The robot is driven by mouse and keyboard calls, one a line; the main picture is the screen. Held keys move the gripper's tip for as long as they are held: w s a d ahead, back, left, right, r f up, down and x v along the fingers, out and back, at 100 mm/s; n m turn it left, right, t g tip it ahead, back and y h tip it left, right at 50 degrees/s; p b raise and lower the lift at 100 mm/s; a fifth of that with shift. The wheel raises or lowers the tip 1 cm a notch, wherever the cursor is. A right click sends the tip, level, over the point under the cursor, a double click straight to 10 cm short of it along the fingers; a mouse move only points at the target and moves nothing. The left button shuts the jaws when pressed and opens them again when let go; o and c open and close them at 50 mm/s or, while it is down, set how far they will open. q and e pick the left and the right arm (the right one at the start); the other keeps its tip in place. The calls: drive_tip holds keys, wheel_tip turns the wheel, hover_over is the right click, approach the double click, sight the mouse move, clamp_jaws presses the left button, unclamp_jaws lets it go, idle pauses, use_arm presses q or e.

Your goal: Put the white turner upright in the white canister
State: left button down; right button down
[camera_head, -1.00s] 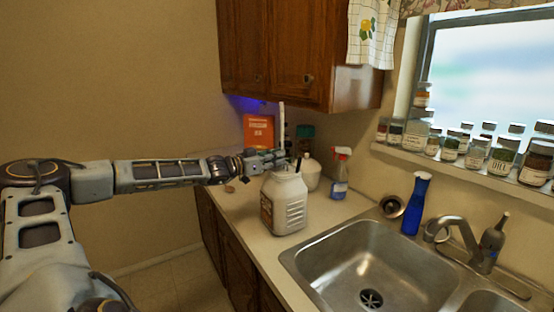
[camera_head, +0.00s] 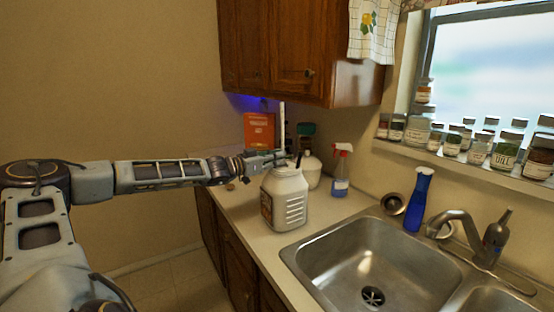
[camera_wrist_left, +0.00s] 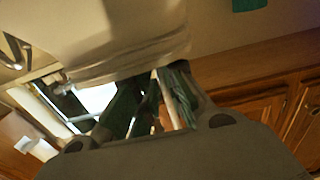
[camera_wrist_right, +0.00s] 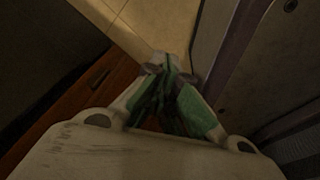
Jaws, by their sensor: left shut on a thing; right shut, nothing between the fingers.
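The white canister (camera_head: 287,205) stands on the counter left of the sink. The white turner (camera_head: 283,122) shows as a thin upright strip above the canister's mouth. My left gripper (camera_head: 279,158) is shut on it just over the canister's rim. The turner's lower end is hidden, so I cannot tell whether it is inside the mouth. In the left wrist view the left fingers (camera_wrist_left: 155,100) are close together, with a large pale surface, probably the canister (camera_wrist_left: 100,35), beside them. My right gripper (camera_wrist_right: 165,98) is shut and empty, seen only in the right wrist view.
A white jar (camera_head: 311,172), a spray bottle (camera_head: 341,172) and an orange box (camera_head: 259,130) stand near the canister. The sink (camera_head: 375,260), a blue bottle (camera_head: 417,203) and the faucet (camera_head: 462,225) are at the right. Wooden cabinets (camera_head: 300,55) hang above.

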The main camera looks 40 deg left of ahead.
use_arm(q)
drive_tip(key=c, duration=1.7)
unclamp_jaws()
drive_tip(key=shift+o, duration=1.6)
drive_tip(key=shift+r, duration=0.1)
drive_tip(key=shift+r, duration=0.1)
